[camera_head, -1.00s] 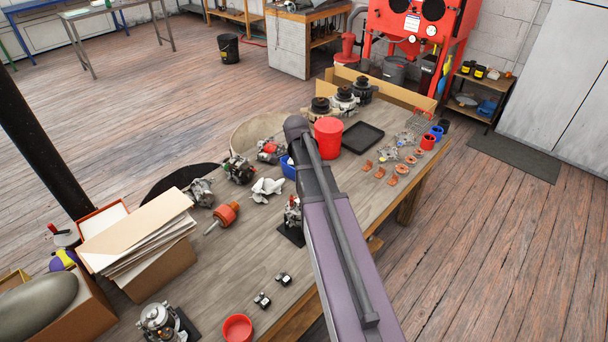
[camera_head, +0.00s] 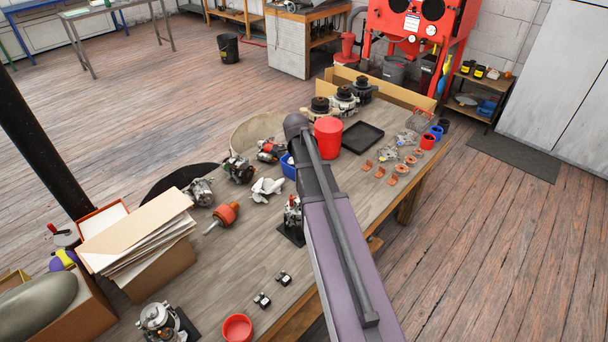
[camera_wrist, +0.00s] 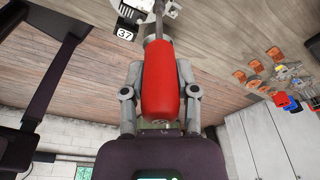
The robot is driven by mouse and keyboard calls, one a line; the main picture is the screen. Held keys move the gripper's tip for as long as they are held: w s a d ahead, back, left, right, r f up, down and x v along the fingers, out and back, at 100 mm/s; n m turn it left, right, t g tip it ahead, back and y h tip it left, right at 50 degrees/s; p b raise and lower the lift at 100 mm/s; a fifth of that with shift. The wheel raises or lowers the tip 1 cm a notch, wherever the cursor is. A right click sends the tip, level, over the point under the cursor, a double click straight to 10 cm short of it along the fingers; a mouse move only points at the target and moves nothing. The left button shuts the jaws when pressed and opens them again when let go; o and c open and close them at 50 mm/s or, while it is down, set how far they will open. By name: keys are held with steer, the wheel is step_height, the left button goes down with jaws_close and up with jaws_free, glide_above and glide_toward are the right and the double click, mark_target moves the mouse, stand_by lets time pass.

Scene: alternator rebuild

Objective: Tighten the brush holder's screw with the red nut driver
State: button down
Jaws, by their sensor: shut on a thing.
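In the wrist view my gripper (camera_wrist: 160,92) is shut on the red handle of the nut driver (camera_wrist: 161,75). The driver's metal shaft (camera_wrist: 158,22) runs up to the top edge of the picture, and its tip is out of view. Beside the shaft is part of a light metal piece with a tag reading 37 (camera_wrist: 125,33). In the head view my arm hides the gripper and driver. A small metal assembly on a dark plate (camera_head: 291,236) stands just left of my arm. I cannot make out the brush holder or its screw.
A red bucket (camera_head: 328,138), a black tray (camera_head: 363,138) and several alternator parts stand on the wooden bench (camera_head: 215,272). A red bowl (camera_head: 237,328) sits at the front.

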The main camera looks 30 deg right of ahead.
steer(key=shift+m, duration=2)
steer(key=shift+g, duration=0.3)
steer(key=shift+m+y, duration=0.3)
steer(key=shift+m, duration=0.2)
steer(key=shift+a+m+y, duration=0.15)
steer(key=shift+m+y, duration=0.25)
steer(key=shift+m, duration=2.2)
steer(key=shift+f, duration=0.1)
steer(key=shift+r, duration=0.2)
steer(key=shift+r+p, duration=0.35)
steer(key=shift+p, duration=0.1)
